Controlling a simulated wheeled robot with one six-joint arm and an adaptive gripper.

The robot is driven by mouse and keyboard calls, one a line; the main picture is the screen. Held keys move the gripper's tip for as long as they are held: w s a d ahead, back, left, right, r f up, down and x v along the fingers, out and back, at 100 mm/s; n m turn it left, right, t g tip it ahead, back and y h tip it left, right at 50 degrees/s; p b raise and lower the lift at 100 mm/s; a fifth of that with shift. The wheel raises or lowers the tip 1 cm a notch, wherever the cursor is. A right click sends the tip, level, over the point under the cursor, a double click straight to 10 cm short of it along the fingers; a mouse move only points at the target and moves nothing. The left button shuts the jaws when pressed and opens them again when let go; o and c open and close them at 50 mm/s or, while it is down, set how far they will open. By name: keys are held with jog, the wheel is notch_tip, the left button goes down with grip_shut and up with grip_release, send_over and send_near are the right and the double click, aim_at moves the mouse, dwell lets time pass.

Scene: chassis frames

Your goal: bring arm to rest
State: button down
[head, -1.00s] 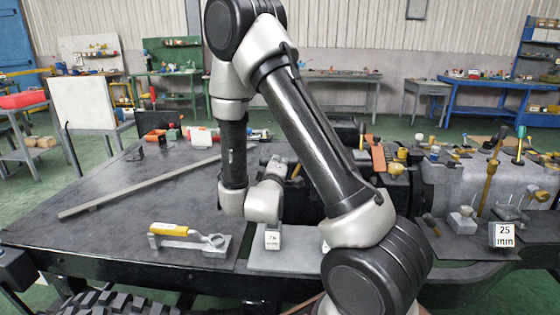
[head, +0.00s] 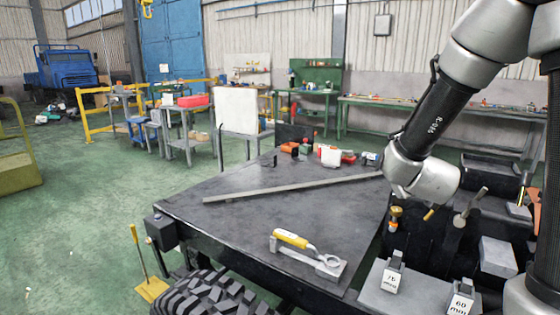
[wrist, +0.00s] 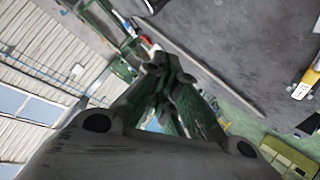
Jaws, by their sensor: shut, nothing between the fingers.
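My arm (head: 440,110) reaches in from the right side of the head view, with its forearm slanting down to a grey wrist joint (head: 425,180). That wrist is over the right end of the dark work surface (head: 250,225). My gripper's fingers do not show clearly in the head view. In the wrist view my gripper (wrist: 163,66) has its dark fingers drawn together at the tips, with nothing held. The wrist view is tilted and shows the wall, green floor and part of the dark surface.
A yellow-handled tool (head: 291,239) lies on a grey block on the work surface. A long grey bar (head: 290,188) lies behind it. Blocks labelled 75 mm (head: 390,280) and 60 mm (head: 461,299) stand at the right. Green floor (head: 90,220) is open at the left.

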jog(key=s+a+r+m+g+y, duration=0.15)
jog(key=s+r+g+y, duration=0.4)
jog(key=s, duration=0.75)
jog(key=s+d+r+m+g+h, duration=0.1)
jog(key=s+d, duration=0.1)
jog(key=s, duration=0.6)
jog(key=s+d+r+m+g+h, duration=0.1)
jog(key=s+r+h, duration=0.1)
jog(key=s, duration=0.6)
jog(key=shift+s+d, duration=0.2)
jog(key=shift+d, duration=0.2)
